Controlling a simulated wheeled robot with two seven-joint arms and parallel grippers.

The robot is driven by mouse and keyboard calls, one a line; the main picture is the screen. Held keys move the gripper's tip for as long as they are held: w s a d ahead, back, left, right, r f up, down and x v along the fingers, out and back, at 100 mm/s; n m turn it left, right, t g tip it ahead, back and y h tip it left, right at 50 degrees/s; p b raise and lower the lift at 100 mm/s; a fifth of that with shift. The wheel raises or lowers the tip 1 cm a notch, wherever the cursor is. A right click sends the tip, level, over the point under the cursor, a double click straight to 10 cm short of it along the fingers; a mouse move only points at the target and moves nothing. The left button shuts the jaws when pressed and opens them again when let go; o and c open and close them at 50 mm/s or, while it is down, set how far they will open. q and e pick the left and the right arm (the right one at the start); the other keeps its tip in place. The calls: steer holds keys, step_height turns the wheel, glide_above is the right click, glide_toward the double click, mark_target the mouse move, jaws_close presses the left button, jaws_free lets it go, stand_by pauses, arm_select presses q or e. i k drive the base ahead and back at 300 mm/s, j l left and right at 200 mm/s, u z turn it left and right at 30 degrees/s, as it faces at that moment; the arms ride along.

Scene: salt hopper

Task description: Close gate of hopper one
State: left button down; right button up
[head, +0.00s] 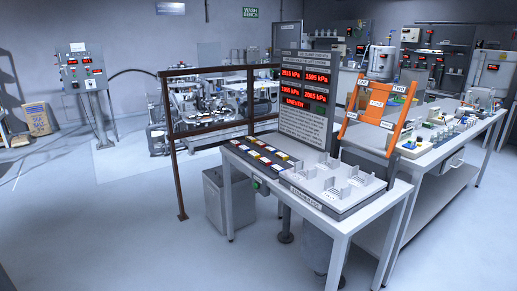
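I cannot make out a hopper marked one or its gate in the head view. Machinery (205,100) with metal parts stands behind a brown railing (217,70) in the middle distance; it is too small to tell whether a hopper is among it. A grey control box (82,66) with red displays stands on a post at the left. Neither of my grippers is in view.
A white table (339,222) at right centre holds a display panel (305,95) with red pressure readings, a grey tray (335,183) and an orange frame (377,113). A grey bin (229,201) stands by the table. The floor (110,235) at front left is clear.

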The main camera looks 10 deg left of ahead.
mark_target(194, 112)
steer(key=i+j+u, duration=0.65)
steer(key=i+u, duration=0.7)
steer(key=i, duration=2.45)
steer(key=i+j, duration=0.1)
steer(key=i, duration=1)
steer(key=i+j, duration=0.15)
steer(key=i, duration=0.95)
steer(key=i+z, duration=0.4)
steer(key=i, duration=0.15)
steer(key=i+z, duration=0.4)
steer(key=i, duration=0.15)
steer(key=i+j+z, duration=0.4)
steer(key=i, duration=0.15)
